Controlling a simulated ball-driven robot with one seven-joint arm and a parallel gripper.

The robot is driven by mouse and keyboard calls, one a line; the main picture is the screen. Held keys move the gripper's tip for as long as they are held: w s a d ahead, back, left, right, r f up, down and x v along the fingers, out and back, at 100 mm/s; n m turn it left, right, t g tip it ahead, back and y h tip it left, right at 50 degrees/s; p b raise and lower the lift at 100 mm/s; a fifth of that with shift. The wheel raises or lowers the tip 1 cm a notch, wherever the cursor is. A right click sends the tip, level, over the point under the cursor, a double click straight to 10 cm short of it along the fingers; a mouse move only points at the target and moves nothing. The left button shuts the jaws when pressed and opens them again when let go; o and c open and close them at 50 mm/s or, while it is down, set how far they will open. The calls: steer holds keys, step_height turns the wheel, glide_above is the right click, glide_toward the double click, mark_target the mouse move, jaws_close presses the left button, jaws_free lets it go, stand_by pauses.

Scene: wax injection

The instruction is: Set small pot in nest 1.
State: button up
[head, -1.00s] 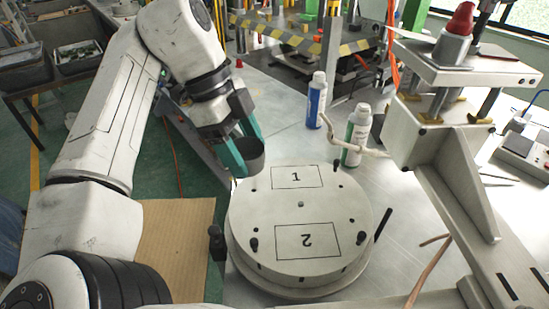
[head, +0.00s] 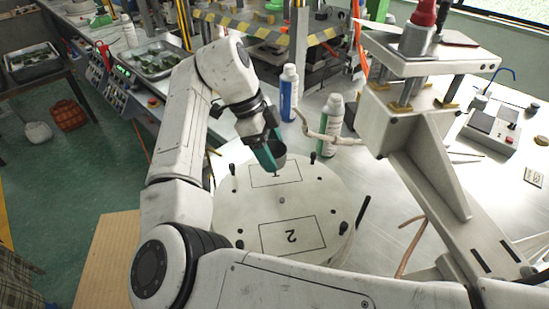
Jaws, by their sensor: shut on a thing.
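My gripper (head: 272,157) has teal fingers and is shut on the small pot (head: 277,150), a dark grey cup partly hidden by the fingers. The pot is over the far part of the round white turntable (head: 285,215). Nest 1 (head: 276,178) is a marked rectangle on the turntable, and the gripper and pot cover its far part and its numeral. I cannot tell whether the pot touches the surface.
Black pegs stand around the turntable rim. A blue-labelled bottle (head: 288,92) and a green-labelled bottle (head: 330,117) stand just behind. A press frame (head: 415,130) with a red knob rises at right. A control box (head: 486,131) lies farther right.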

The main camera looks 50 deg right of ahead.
steer(key=shift+d+f, duration=0.2)
steer(key=shift+d+f+p, duration=0.15)
steer(key=shift+f+p, duration=0.15)
steer(key=shift+f, duration=0.65)
steer(key=shift+d+f+p, duration=0.1)
steer(key=shift+f+p, duration=0.2)
steer(key=shift+f, duration=0.65)
steer(key=shift+f, duration=0.15)
steer(key=o, duration=1.1)
steer(key=shift+c, duration=0.2)
steer(key=b+v, duration=0.1)
steer(key=v, duration=1.1)
steer(key=shift+b, duration=0.4)
steer(key=shift+d, duration=0.1)
